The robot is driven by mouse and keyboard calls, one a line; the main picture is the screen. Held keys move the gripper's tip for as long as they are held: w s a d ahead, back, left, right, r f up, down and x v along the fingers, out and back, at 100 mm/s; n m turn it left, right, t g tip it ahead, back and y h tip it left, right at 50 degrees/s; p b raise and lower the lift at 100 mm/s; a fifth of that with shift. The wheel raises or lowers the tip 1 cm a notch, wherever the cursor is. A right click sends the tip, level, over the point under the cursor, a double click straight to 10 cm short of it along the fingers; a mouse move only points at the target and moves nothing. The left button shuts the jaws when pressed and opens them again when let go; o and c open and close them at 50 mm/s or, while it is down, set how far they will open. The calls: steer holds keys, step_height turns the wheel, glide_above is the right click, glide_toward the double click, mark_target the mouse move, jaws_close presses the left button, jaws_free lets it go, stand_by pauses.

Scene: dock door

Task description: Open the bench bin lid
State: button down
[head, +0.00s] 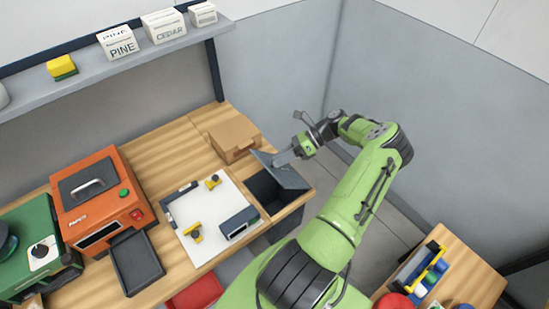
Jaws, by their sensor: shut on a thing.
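The bench bin (264,193) is a dark box at the right end of the wooden bench. Its dark grey lid (288,178) is tilted up on the right side, and the dark inside of the bin shows. My gripper (281,158) is at the lid's upper edge, shut on the lid. My green arm reaches in from the lower right. The exact contact of the fingers on the lid is too small to make out.
A cardboard box (234,138) stands just behind the bin. A white board (200,225) with yellow-black parts lies to its left. An orange machine (100,200) stands further left. A shelf (130,59) with labelled boxes hangs above. Grey walls close in behind my arm.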

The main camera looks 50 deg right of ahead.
steer(key=s+d+r+m+t+y+b, duration=0.1)
steer(key=d+y+b, duration=0.3)
steer(key=b, duration=0.6)
steer(key=shift+s+d+r+t, duration=0.2)
steer(key=shift+d+t, duration=0.2)
steer(key=shift+d, duration=0.65)
steer(key=shift+r, duration=0.1)
steer(key=c, duration=0.9)
jaws_free()
steer(key=shift+d, duration=0.1)
steer(key=shift+r, duration=0.1)
step_height(320, 180, up, 10)
steer(key=p, duration=0.1)
